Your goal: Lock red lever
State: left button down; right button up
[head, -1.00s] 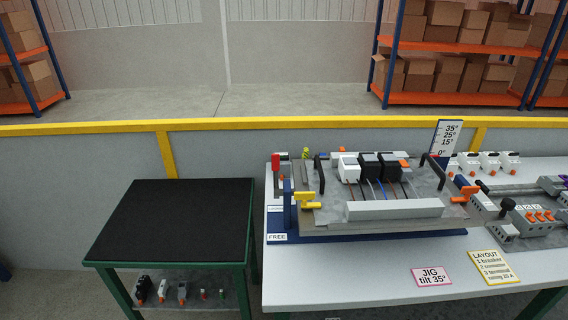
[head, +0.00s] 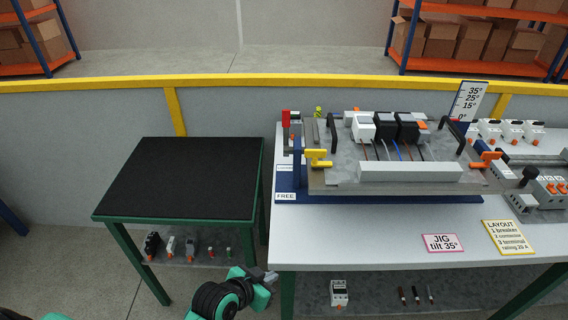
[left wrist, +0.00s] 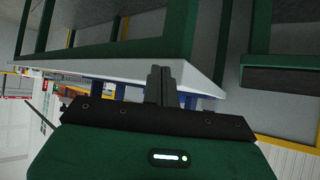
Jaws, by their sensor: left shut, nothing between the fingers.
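The red lever (head: 286,118) stands upright at the left end of the tilting jig (head: 410,172), above a blue post and a white label reading FREE (head: 285,196). A second small label above that one is too small to read. My left gripper (head: 270,277) is low at the front left corner of the white table, well below the lever and apart from it. In the left wrist view its fingers (left wrist: 158,85) are together with nothing between them, near the table's edge. The lever cannot be made out in that view. My right gripper is not in view.
A black-topped green side table (head: 185,178) stands left of the white table (head: 375,245), with a gap between them. The jig carries several devices, black handles and a yellow knob (head: 318,158) near the lever. A yellow-railed wall runs behind.

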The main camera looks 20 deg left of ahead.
aim_at(285, 116)
pick_arm(q)
jog(key=w+r+t, duration=0.1)
jog(key=w+r, duration=0.1)
jog(key=w+d+r+t, duration=0.1)
jog(key=w, duration=0.1)
jog(key=w+r+t+h, duration=0.1)
jog(key=w+r, duration=0.1)
jog(key=shift+d+r, duration=0.3)
jog(key=w+a+r+n+t+y, duration=0.3)
jog(key=w+r+t+y, duration=0.15)
jog(key=w+r, duration=0.25)
jog(key=w+a+r+n+t+y, duration=0.3)
jog(key=w+r+n+t+y, duration=0.1)
jog(key=w+r+t, duration=0.3)
jog(key=shift+g+h, duration=0.25)
jog(key=shift+g, duration=0.4)
jog(key=p+x, duration=0.1)
jog(key=x, duration=0.3)
jog(key=p+x, duration=0.1)
jog(key=x, duration=0.3)
jog(key=f+p+x, duration=0.1)
jog(key=x, duration=0.3)
jog(key=shift+w+a, duration=0.15)
jog(key=shift+w, duration=0.3)
jog(key=shift+w+f, duration=0.25)
jog(key=shift+w, duration=0.2)
